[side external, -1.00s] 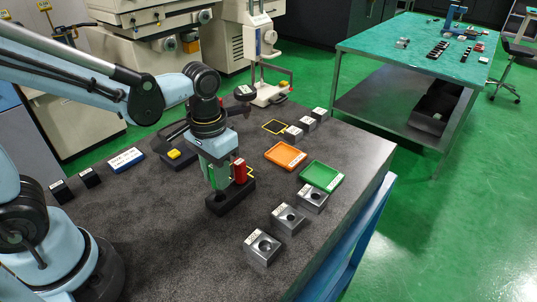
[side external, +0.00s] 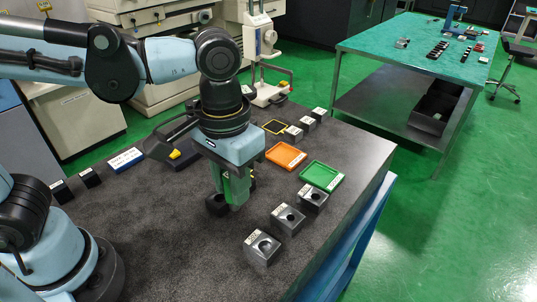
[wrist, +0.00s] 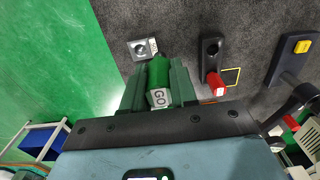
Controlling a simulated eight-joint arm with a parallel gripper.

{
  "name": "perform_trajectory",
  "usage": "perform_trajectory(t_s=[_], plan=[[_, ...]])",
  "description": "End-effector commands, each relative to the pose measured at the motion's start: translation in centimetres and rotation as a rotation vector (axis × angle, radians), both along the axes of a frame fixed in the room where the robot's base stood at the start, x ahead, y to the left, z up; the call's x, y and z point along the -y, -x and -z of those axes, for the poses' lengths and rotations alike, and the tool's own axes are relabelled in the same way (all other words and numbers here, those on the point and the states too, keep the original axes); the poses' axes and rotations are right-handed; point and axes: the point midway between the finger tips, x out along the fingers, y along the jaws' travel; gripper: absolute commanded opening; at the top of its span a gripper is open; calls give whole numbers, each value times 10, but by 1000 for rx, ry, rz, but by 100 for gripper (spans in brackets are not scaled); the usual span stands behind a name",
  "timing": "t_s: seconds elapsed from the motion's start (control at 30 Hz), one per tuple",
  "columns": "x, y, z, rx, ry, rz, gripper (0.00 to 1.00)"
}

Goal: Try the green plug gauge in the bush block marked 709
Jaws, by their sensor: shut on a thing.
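My gripper (side external: 236,190) is shut on the green plug gauge (wrist: 158,72), whose end label reads GO in the wrist view. The gauge is held above the dark bench top, in front of the black gauge stand (side external: 215,204). In the wrist view the stand (wrist: 211,50) shows an open hole, and a red gauge (wrist: 216,84) is at its near end. Three grey bush blocks stand to the right: a near one (side external: 262,249), a middle one (side external: 288,220) and a far one (side external: 313,197). Their marks are too small to read. One block (wrist: 141,49) shows just beyond the gauge.
A green tray (side external: 321,177) and an orange tray (side external: 286,156) lie behind the blocks. Several smaller blocks (side external: 306,124) stand farther back. A blue labelled block (side external: 126,159) lies to the left. The bench front is clear.

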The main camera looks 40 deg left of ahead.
Motion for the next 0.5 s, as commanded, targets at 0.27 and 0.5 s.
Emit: perform_trajectory(t_s=[0.27,0.5], plan=[[27,-60,11,0,1,-1,0],[40,-94,26,0,1,-1,0]])
